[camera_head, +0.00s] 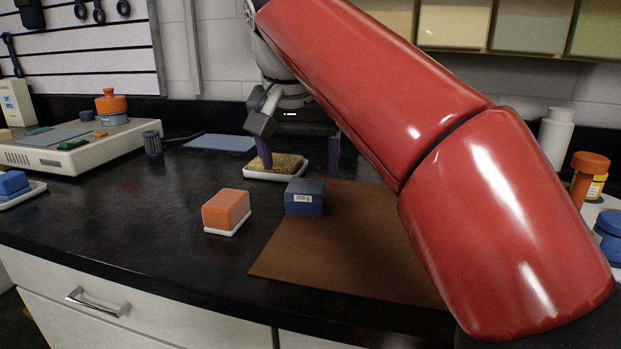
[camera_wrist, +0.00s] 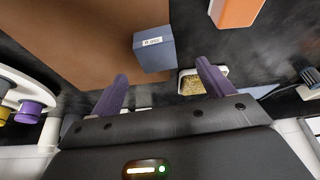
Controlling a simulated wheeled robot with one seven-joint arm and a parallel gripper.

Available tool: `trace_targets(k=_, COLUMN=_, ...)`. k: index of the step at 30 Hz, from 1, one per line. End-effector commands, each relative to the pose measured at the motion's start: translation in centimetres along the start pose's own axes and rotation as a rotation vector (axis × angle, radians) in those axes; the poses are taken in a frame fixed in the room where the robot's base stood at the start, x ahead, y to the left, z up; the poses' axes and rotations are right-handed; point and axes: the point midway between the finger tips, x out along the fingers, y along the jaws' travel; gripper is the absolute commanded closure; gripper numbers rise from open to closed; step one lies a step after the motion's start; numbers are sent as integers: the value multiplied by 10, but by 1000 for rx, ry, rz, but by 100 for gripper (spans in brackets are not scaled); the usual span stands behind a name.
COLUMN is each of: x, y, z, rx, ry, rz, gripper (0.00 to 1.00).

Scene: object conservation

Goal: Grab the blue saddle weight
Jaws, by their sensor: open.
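The blue saddle weight (camera_head: 304,205) is a dark blue block with a white gram label on its front. It sits on the left edge of the brown mat (camera_head: 340,245). In the wrist view the weight (camera_wrist: 153,56) shows beyond the fingertips, between their lines. My gripper (camera_head: 300,164) has two purple fingers spread wide. It is behind the weight in the head view, apart from it, with nothing between the fingers. In the wrist view my gripper (camera_wrist: 162,72) is also open. My red arm hides the right part of the mat.
An orange block on a white base (camera_head: 226,212) stands left of the weight. A white tray with a tan granular-looking content (camera_head: 260,174) is behind it. A white device (camera_head: 75,148) stands at left. Jars (camera_head: 588,176) stand at right. Dark counter is clear at front left.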

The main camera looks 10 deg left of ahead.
Motion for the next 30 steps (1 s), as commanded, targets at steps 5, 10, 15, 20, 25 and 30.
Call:
trace_targets(k=5, x=18, y=-1, z=0, rx=2, ry=-2, rz=2, gripper=20)
trace_targets(k=10, x=38, y=2, z=0, rx=3, ry=-2, rz=2, gripper=20)
trace_targets(k=15, x=64, y=5, z=0, rx=3, ry=-3, rz=2, gripper=20)
trace_targets(k=20, x=76, y=5, z=-1, rx=3, ry=-2, rz=0, gripper=20)
trace_targets(k=25, x=77, y=5, z=-1, rx=3, ry=-1, rz=0, gripper=20)
trace_targets(k=30, x=77, y=5, z=-1, rx=2, ry=-1, rz=0, gripper=34)
